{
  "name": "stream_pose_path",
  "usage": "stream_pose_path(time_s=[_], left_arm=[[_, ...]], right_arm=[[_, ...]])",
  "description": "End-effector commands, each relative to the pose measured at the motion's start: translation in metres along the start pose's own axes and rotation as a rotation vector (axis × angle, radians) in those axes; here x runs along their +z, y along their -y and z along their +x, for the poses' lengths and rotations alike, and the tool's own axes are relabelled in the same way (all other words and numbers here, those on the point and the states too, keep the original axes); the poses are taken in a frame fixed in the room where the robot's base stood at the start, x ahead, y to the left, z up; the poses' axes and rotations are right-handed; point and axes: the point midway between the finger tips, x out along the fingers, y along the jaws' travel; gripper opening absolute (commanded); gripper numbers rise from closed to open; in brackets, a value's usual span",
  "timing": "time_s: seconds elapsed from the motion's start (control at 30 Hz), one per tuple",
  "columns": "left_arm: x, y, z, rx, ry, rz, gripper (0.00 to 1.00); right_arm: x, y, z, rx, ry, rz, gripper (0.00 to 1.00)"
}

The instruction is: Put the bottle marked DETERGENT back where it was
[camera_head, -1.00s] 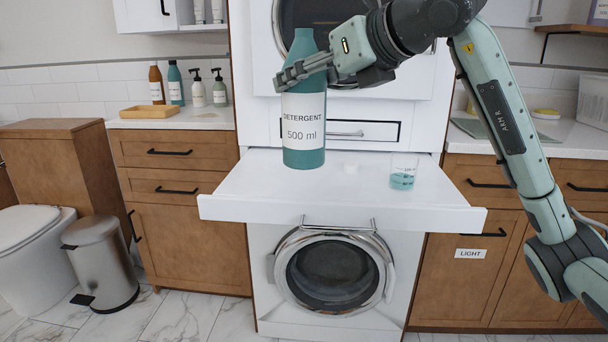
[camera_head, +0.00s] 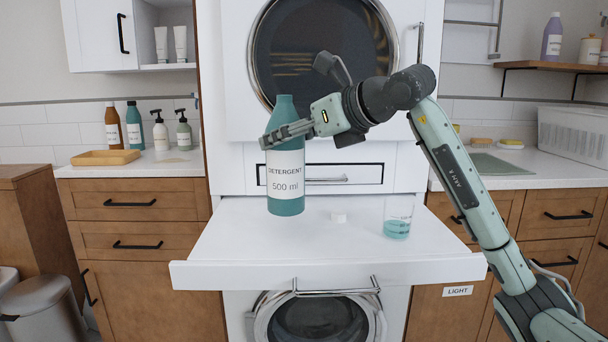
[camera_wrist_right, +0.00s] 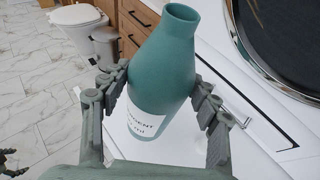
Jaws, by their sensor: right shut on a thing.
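The teal bottle marked DETERGENT (camera_head: 286,205), 500 ml, is upright with an open neck, at the left part of the white pull-out shelf (camera_head: 240,245). My right gripper (camera_head: 287,134) reaches in from the right and is shut around its upper body. The right wrist view shows the bottle (camera_wrist_right: 163,60) between the two fingers (camera_wrist_right: 158,103). I cannot tell whether its base touches the shelf or hangs just above it. My left gripper is not seen in the head view.
Several bottles and a wooden tray (camera_head: 105,157) are on the left counter. The shelf's front is clear. A dryer door (camera_head: 318,50) is behind my gripper.

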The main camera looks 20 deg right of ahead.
Motion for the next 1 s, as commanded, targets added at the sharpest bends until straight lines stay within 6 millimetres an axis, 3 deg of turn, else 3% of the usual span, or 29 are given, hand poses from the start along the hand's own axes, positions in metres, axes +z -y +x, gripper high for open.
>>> stream_pose_path(time_s=[0.1,0.3,0.63,1.0], left_arm=[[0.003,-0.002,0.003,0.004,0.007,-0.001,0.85],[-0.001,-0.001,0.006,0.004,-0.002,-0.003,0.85],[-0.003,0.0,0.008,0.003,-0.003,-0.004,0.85],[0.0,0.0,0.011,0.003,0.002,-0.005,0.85]], right_arm=[[-0.012,0.023,0.006,0.001,0.001,0.004,0.01],[-0.022,0.043,0.01,0.001,0.005,0.0,0.01],[-0.056,0.044,0.025,0.002,0.005,-0.001,0.01],[-0.061,0.044,0.027,0.001,0.006,-0.002,0.01]])
